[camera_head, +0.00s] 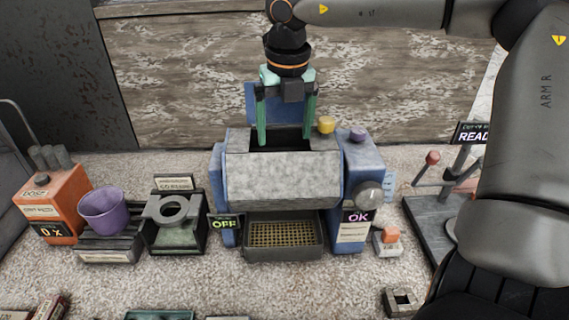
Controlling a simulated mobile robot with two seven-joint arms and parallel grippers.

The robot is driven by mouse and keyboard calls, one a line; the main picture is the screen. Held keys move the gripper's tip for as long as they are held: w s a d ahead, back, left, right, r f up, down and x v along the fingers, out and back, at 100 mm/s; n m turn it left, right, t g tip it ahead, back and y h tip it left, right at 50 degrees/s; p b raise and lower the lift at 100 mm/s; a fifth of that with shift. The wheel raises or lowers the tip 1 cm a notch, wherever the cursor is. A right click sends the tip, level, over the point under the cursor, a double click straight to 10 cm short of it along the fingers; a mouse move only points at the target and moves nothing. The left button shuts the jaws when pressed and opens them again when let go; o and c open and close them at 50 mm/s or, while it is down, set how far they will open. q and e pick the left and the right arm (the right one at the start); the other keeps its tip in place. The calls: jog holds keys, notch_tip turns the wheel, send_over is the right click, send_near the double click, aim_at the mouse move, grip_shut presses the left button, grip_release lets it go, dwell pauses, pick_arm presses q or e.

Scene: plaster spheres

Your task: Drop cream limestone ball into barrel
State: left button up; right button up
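The barrel (283,178) is a grey, rough-surfaced drum in a blue machine at the middle, with a dark opening in its top. My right gripper (285,138) points down over this opening. Its two green fingers are wide apart, with their tips at the opening's rim. Nothing shows between the fingers. I cannot make out a cream limestone ball; the inside of the barrel is dark and mostly hidden. My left gripper is not in view.
A yellow knob (326,125) and a purple knob (358,134) top the machine. A mesh tray (284,236) sits below. A purple cup (103,211), a ring stand (172,212) and an orange box (54,202) stand left. A lever stand (431,222) is right, beside my arm.

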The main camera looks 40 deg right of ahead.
jog(key=shift+o, duration=0.2)
notch_tip(320, 180, up, 12)
jog(key=s, duration=0.1)
jog(key=shift+s+a+r, duration=0.2)
jog(key=shift+a+r, duration=0.05)
jog(key=shift+a, duration=0.1)
jog(key=shift+f, duration=0.1)
dwell(0.5)
